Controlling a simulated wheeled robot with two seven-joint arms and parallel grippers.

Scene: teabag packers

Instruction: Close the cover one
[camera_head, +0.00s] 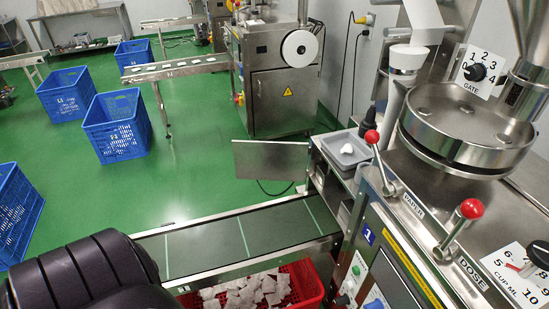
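The machine marked with a blue 1 (368,235) stands at the right. A flat grey metal panel (270,160) stands out from its far left side, over the green floor. It looks like an open cover, but no label on it can be read. A round steel lid (467,122) sits on top of the machine. Neither of my grippers is in view. A dark rounded part at the lower left looks like my own arm and hides part of the floor and belt.
A dark conveyor belt (240,240) runs left from the machine, above a red crate (309,288) holding teabags. Blue crates (115,125) stand on the floor. Open floor lies beyond the belt.

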